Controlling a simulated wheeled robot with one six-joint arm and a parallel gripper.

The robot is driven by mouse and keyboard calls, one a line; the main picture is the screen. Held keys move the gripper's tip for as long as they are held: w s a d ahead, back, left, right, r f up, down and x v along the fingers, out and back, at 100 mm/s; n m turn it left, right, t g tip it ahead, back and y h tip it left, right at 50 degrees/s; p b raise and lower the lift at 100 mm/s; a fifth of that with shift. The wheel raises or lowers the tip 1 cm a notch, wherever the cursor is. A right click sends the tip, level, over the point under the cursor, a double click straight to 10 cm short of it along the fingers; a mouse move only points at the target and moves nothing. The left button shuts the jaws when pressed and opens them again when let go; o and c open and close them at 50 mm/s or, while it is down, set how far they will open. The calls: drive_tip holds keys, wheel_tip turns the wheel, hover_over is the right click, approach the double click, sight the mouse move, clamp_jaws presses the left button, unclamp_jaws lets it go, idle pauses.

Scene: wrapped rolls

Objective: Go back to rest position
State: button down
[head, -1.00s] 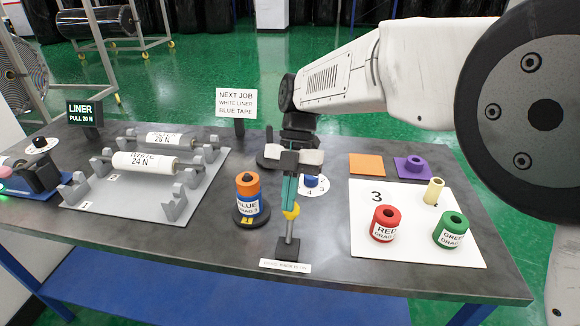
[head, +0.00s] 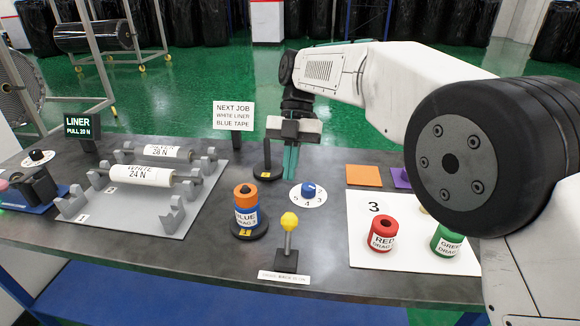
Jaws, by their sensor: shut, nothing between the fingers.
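My gripper (head: 291,165) hangs over the back part of the table (head: 330,225), fingers pointing down. Its teal fingers are together with nothing between them. A lever with a yellow knob (head: 289,221) stands upright at the front of the table, clear of the gripper. A blue dial (head: 309,189) on a white numbered disc lies just below and right of the fingers in the picture. An orange and blue roll marked BLUE (head: 246,209) stands on a black base to the left.
A red roll (head: 382,234) and a green roll (head: 447,241) stand on a white board at the right. A NEXT JOB sign (head: 234,115) stands at the back edge. The air above the table is mostly free.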

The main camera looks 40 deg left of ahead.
idle(0.5)
drive_tip(key=d+f+m, duration=0.3)
drive_tip(key=f+m, duration=0.1)
drive_tip(key=m, duration=0.5)
drive_tip(key=w+d+r+m+t+y, duration=0.1)
drive_tip(key=d+r+m, duration=0.3)
drive_tip(key=d+m, duration=0.65)
drive_tip(key=w+d+r+m+t, duration=0.1)
drive_tip(key=d+r+m, duration=0.4)
drive_tip(key=d, duration=1.1)
drive_tip(key=s+d+m+t, duration=0.1)
drive_tip(key=s+d+m, duration=0.4)
drive_tip(key=d, duration=0.5)
drive_tip(key=s+d+m+t+y, duration=0.1)
drive_tip(key=s+d+m, duration=0.4)
drive_tip(key=d, duration=0.5)
drive_tip(key=s+d+m+t, duration=0.3)
drive_tip(key=s+d+m, duration=0.2)
drive_tip(key=d, duration=0.6)
drive_tip(key=shift+s+m+y, duration=0.3)
drive_tip(key=shift+s+m, duration=0.05)
drive_tip(key=shift+s, duration=0.75)
